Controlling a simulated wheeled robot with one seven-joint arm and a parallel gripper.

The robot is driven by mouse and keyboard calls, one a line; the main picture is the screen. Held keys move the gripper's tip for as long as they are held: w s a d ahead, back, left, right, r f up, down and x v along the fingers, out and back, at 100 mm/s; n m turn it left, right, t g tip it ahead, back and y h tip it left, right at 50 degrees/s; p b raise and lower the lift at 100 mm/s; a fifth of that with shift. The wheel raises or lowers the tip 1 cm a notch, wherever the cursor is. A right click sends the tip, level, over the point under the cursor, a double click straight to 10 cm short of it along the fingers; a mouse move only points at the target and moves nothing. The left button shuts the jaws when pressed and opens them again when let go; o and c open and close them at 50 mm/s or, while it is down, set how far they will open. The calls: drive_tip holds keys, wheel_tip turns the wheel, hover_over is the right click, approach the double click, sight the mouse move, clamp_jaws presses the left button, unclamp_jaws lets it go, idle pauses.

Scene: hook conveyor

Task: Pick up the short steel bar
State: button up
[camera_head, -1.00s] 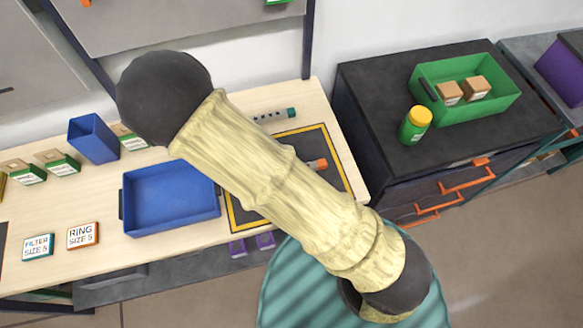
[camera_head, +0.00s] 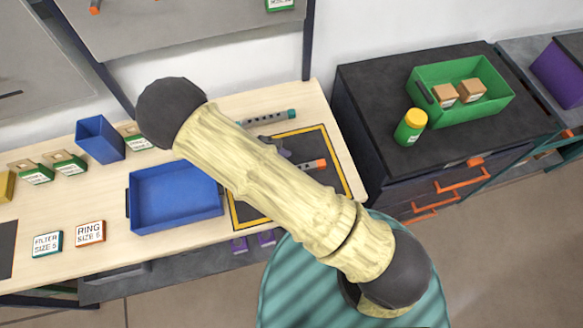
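Two grey steel bars with holes show on the wooden workbench, partly behind my arm. One bar with a teal end (camera_head: 268,118) lies at the back, beyond the black mat. The other bar, with an orange end (camera_head: 313,164), lies on the mat; its left part is hidden, so I cannot compare their full lengths. A small dark grey shape, likely part of my gripper (camera_head: 276,146), shows just past my arm's edge, between the two bars in the picture. Its fingers cannot be made out, nor whether it touches either bar.
The black mat (camera_head: 340,180) has a yellow border. A blue tray (camera_head: 175,200), a blue bin (camera_head: 99,139) and labelled boxes, including a ring box (camera_head: 90,233), stand to the left. A dark cabinet (camera_head: 375,90) at right bears a green crate (camera_head: 485,108) and a yellow-capped bottle (camera_head: 410,127).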

sight(321, 164)
drive_tip(key=shift+w+d+f, duration=0.1)
drive_tip(key=shift+d+f, duration=0.15)
drive_tip(key=shift+s+p+x, duration=0.2)
drive_tip(key=shift+p+x, duration=1.2)
drive_tip(key=shift+x, duration=1.2)
drive_tip(key=shift+a+f, duration=0.15)
clamp_jaws()
